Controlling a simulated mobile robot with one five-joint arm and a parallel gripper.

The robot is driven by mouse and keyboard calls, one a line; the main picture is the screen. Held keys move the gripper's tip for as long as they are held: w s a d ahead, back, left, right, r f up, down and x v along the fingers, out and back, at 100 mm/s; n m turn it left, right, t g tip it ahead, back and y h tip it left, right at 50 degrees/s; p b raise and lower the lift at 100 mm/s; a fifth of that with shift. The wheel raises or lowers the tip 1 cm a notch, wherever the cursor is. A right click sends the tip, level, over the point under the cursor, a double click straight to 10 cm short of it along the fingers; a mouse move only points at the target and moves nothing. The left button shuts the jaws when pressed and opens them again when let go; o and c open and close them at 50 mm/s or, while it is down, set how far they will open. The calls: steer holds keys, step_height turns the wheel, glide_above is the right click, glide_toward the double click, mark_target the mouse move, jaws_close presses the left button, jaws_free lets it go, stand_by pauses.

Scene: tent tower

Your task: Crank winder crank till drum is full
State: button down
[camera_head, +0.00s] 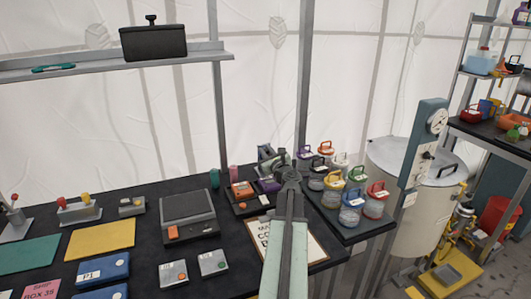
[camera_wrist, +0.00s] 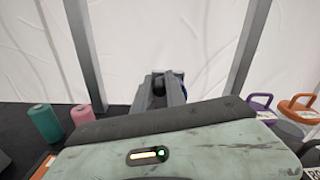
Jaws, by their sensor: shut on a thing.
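The winder (camera_head: 266,153) stands at the back edge of the dark bench, partly hidden behind my gripper. Its grey body shows only in part, and a small blue part (camera_wrist: 181,80) shows by the fingers in the wrist view. My gripper (camera_head: 288,174) reaches over the bench to the winder. In the wrist view its fingers (camera_wrist: 160,88) are shut at the winder; the crank between them is mostly hidden. How full the drum is cannot be seen. A green spool (camera_wrist: 45,122) and a pink spool (camera_wrist: 82,115) stand upright to the left, apart from the gripper.
Lidded jars with coloured handles (camera_head: 350,195) crowd the bench's right end. A device with an orange part (camera_head: 243,190) and a grey box (camera_head: 188,214) lie to the left. A large drum-shaped vessel (camera_head: 400,225) with a gauge column (camera_head: 425,145) stands at right. A shelf (camera_head: 90,66) hangs upper left.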

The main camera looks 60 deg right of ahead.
steer(key=n, duration=0.2)
steer(key=shift+w+a+f+n, duration=0.2)
steer(key=shift+a+n, duration=0.1)
steer(key=c, duration=1.4)
jaws_free()
steer(key=shift+o, duration=0.2)
steer(key=v, duration=0.8)
steer(key=shift+d, duration=0.1)
